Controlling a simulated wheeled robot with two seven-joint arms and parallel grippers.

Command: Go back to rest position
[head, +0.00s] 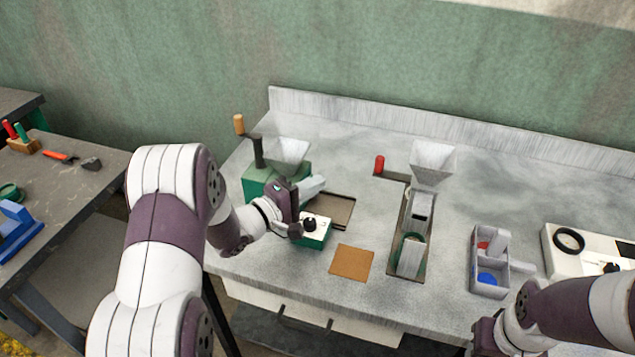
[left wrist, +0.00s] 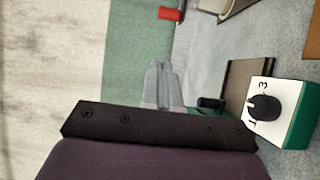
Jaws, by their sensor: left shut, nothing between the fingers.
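My left gripper (head: 312,188) is at the green grinder (head: 259,182) on the counter, its fingers pointing right, just above and behind the white control box with a black knob (head: 318,231). The gripper is shut and empty. In the left wrist view its closed grey fingers (left wrist: 161,85) show against the green and grey background, and the numbered knob box (left wrist: 277,112) is at the right. It cannot be told whether the fingers touch the grinder. My right arm enters at the lower right of the head view; its fingertips are not visible.
A grey funnel (head: 432,161) stands over a slot in the counter (head: 398,270). A grey divided bin (head: 476,262) and a white appliance (head: 562,268) are at the right. An orange-brown square (head: 351,262) lies near the front. A side table (head: 75,190) holds tools.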

